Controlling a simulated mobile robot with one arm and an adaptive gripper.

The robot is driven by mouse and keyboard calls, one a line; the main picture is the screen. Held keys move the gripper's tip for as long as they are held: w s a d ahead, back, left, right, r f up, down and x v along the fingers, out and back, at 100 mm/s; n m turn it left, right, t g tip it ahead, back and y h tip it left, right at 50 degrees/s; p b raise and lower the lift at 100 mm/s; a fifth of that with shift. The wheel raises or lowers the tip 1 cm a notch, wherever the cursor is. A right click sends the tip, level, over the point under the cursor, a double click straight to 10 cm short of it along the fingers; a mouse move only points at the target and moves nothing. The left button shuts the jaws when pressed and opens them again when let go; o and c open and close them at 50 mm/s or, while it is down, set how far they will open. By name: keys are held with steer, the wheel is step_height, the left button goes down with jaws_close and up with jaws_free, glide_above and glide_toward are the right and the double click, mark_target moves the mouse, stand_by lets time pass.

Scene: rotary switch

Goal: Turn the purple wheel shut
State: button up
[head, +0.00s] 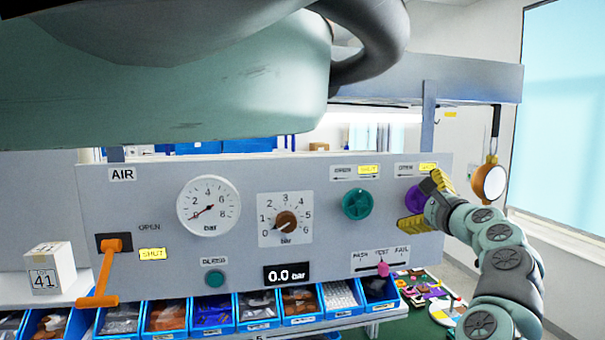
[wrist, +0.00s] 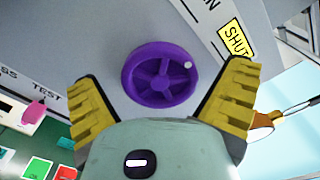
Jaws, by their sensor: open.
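The purple wheel (head: 415,197) is on the right side of the grey panel, partly hidden behind my gripper in the head view. In the wrist view the purple wheel (wrist: 160,74) shows whole, with spokes and a small pale dot on its upper right rim. My gripper (head: 424,203) is at the wheel, its yellow fingers spread. In the wrist view my gripper (wrist: 168,95) is open, one finger on each side of the wheel, with visible gaps. A yellow SHUT label (wrist: 235,40) lies up and right of the wheel.
A teal wheel (head: 357,204) is left of the purple one. A pink slider (head: 383,268) sits below. A dial (head: 286,222), a gauge (head: 208,205) and an orange lever (head: 108,272) are further left. Blue bins (head: 212,316) line the bottom. A round orange-rimmed object (head: 490,182) hangs at right.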

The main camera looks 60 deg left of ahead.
stand_by(0.3)
steer(key=shift+s+d+r, duration=0.1)
steer(key=shift+s+d, duration=0.05)
steer(key=shift+d, duration=0.3)
steer(key=shift+v, duration=1)
steer(key=v, duration=0.9)
steer(key=shift+s, duration=0.15)
steer(key=shift+a, duration=0.1)
